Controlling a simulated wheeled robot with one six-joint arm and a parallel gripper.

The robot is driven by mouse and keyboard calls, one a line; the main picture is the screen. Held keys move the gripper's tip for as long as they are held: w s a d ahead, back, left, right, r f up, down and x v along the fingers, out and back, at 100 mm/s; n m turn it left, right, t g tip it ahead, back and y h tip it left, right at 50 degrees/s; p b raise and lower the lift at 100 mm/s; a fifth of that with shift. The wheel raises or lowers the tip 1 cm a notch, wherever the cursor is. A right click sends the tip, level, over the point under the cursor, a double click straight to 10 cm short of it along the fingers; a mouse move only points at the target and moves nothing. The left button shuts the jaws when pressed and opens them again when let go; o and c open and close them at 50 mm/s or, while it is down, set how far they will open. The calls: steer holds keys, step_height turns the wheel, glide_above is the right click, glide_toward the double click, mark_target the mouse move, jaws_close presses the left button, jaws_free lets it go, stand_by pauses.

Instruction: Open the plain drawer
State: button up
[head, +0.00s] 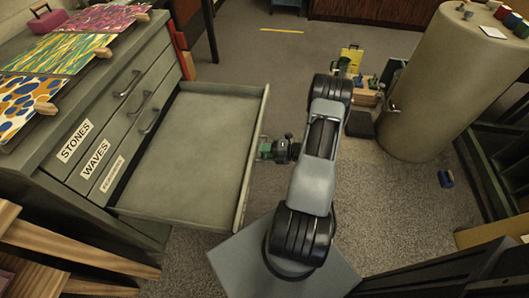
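A grey-green cabinet (150,60) stands at the left, with closed drawers labelled STONES (75,142) and WAVES (95,160). A third closed drawer has a label (112,174) too small to read. Below these, a drawer (190,150) is pulled far out to the right and looks empty. Its front panel (252,165) faces away, so any label on it is hidden. My gripper (266,149) is at the outer side of that panel, by its handle, which is mostly hidden. Whether the fingers are open or closed on the handle is unclear.
Marbled sheets (45,60) with wooden pieces lie on the cabinet top. A large beige cylinder (435,90) stands at the right, beside a crate (365,95) of small items. A small blue object (446,179) lies on the floor. Carpet right of my arm is mostly clear.

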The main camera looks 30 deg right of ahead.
steer(key=p+v, duration=0.2)
steer(key=v, duration=1.1)
steer(key=shift+s+d, duration=0.15)
steer(key=shift+s, duration=0.15)
